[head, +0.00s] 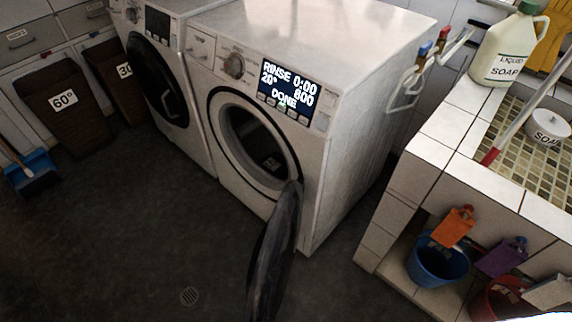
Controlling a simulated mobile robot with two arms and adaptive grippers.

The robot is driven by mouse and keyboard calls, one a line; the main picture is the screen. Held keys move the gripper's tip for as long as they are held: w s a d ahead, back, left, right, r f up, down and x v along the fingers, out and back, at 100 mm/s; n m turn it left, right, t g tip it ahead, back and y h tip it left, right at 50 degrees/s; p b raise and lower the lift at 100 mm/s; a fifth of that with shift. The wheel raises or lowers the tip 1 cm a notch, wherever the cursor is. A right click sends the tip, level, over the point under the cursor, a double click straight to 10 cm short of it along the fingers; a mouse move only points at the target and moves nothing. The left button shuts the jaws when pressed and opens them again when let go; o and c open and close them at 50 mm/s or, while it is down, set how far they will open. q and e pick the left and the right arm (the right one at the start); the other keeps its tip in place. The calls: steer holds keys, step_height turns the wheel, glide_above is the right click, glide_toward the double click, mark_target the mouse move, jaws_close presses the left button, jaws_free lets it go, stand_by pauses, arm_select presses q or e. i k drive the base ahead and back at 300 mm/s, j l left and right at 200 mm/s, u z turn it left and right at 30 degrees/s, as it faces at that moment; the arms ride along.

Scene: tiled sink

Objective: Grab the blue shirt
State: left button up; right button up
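I see no blue shirt in the head view. The nearer white washing machine (342,150) stands in the middle with its round door (275,255) swung open towards me. Its drum opening (262,148) is dark inside, with a small lighter patch, and I cannot tell whether cloth lies in it. Its display (287,90) reads "RINSE 0:00", "20°", "800" and "DONE". Neither of my grippers is in view.
A second washer (165,85) with its door shut stands left of it. Brown bins (68,118) stand at far left beside a blue dustpan (30,172). A tiled sink (480,115) holds a soap jug (505,52); buckets (438,262) sit below. The floor in front is clear.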

mark_target(275, 163)
steer(key=j+z, duration=0.1)
steer(key=z, duration=0.3)
steer(key=i+j+z, duration=0.1)
steer(key=z, duration=0.3)
steer(key=j+z, duration=0.2)
steer(key=z, duration=0.25)
steer(key=j+z, duration=0.2)
steer(key=j, duration=0.35)
steer(key=j+z, duration=0.2)
steer(key=j, duration=0.35)
steer(key=k+j+z, duration=0.2)
steer(key=j, duration=0.35)
steer(key=j+z, duration=0.2)
steer(key=j, duration=0.35)
steer(key=k+j, duration=0.1)
steer(key=j, duration=0.35)
steer(key=k+j, duration=0.1)
steer(key=j, duration=0.3)
